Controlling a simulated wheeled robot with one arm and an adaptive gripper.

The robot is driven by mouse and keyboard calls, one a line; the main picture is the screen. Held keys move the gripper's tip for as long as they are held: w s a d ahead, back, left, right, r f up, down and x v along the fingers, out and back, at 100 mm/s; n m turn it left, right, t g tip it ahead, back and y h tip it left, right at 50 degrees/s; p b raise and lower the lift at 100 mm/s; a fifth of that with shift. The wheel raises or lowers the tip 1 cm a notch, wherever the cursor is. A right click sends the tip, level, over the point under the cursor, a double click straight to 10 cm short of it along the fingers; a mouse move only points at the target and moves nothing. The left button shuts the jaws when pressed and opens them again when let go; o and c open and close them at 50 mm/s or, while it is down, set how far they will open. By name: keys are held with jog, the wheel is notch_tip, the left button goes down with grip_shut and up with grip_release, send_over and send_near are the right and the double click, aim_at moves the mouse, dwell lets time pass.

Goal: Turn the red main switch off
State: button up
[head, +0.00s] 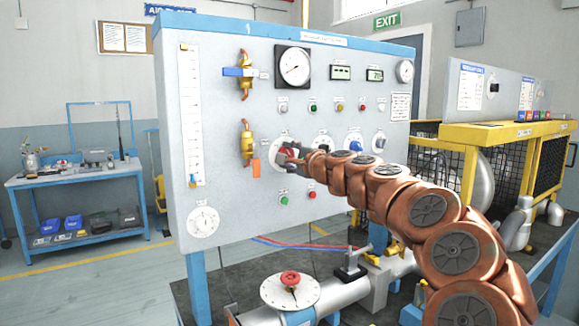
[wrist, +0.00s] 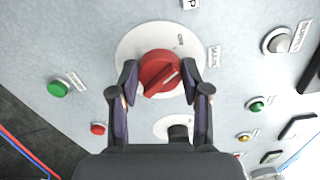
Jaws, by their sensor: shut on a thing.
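The red main switch (wrist: 158,71) is a round red knob on a white round plate (wrist: 128,48) on the grey panel, with a "MAIN" label beside it. A mark that looks like "ON" is on the plate. A pale line on the knob points toward the upper right in the wrist view. My gripper (wrist: 159,78) is shut on the knob, one dark finger on each side. In the head view, my gripper (head: 293,155) is at the panel and mostly hides the switch.
Green (wrist: 59,89) and red (wrist: 98,128) buttons sit near the switch. A black knob (wrist: 178,132) is just below it in the wrist view. Brass valves (head: 246,143) stick out left of my gripper. A pipe with a dial (head: 290,291) lies in front of the panel.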

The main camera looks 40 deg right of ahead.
jog(key=shift+n+b, duration=0.9)
jog(key=shift+n, duration=0.1)
jog(key=o, duration=1.2)
jog(key=shift+c, duration=0.2)
jog(key=shift+s, duration=0.1)
jog(key=s, duration=1.2)
jog(key=shift+a, duration=0.35)
jog(key=shift+w, duration=0.1)
